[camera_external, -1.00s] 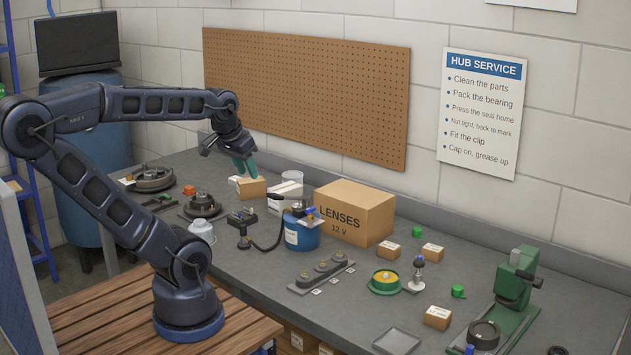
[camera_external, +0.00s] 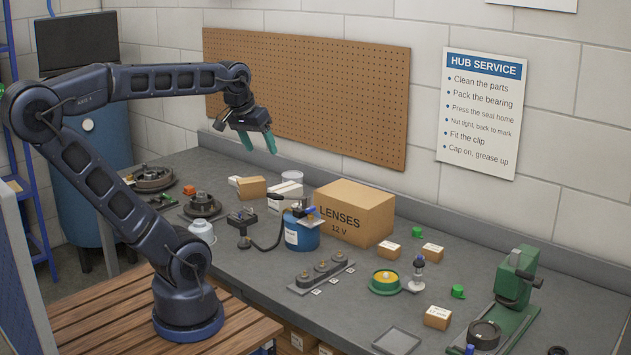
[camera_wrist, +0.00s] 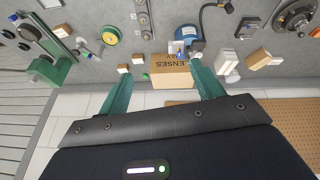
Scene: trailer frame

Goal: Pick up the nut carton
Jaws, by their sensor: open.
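Several small cardboard cartons stand on the bench, and their labels are too small to read, so I cannot tell which is the nut carton. Two are right of the big lenses box: a left one (camera_external: 388,250) and a right one (camera_external: 432,252). Another carton (camera_external: 437,317) lies near the front edge. A plain-looking carton (camera_external: 252,188) stands at the back left. My gripper (camera_external: 261,150) is open and empty, high above the back of the bench. In the wrist view its teal fingers (camera_wrist: 162,66) are spread wide, with the small cartons (camera_wrist: 123,69) beyond the left finger.
The big lenses box (camera_external: 365,212) stands mid-bench, beside a blue can (camera_external: 302,236) and white boxes (camera_external: 284,192). A green press (camera_external: 515,275) is at the right. A pegboard (camera_external: 300,95) hangs behind my gripper. Some bench surface before the lenses box is bare.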

